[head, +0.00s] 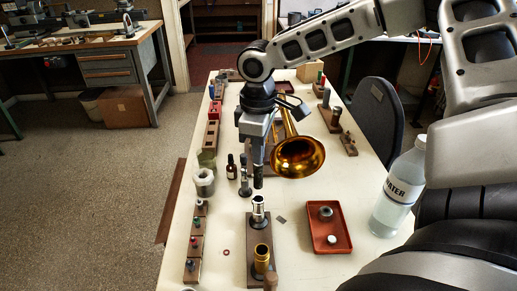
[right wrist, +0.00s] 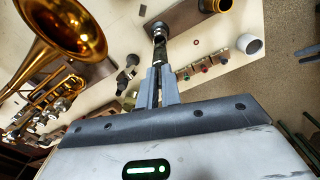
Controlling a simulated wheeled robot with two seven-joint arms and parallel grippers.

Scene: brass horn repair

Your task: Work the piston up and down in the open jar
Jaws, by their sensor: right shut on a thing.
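My right gripper (head: 258,172) points straight down over the bench, shut on a slim dark piston (right wrist: 159,52); the fingers also show in the right wrist view (right wrist: 158,88). Right below is a small shiny, clear or silvery upright vessel (head: 258,205), apparently the jar, with a black round foot on a wooden block (head: 259,238). The piston is upright and in line with it. My left gripper is not in view.
An open brass cylinder (head: 262,257) stands on the same block, in front. The brass horn bell (head: 298,157) is close right of my gripper. A dark bottle (head: 231,167) stands left. A red tray (head: 343,243) and a water bottle (head: 399,190) are right.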

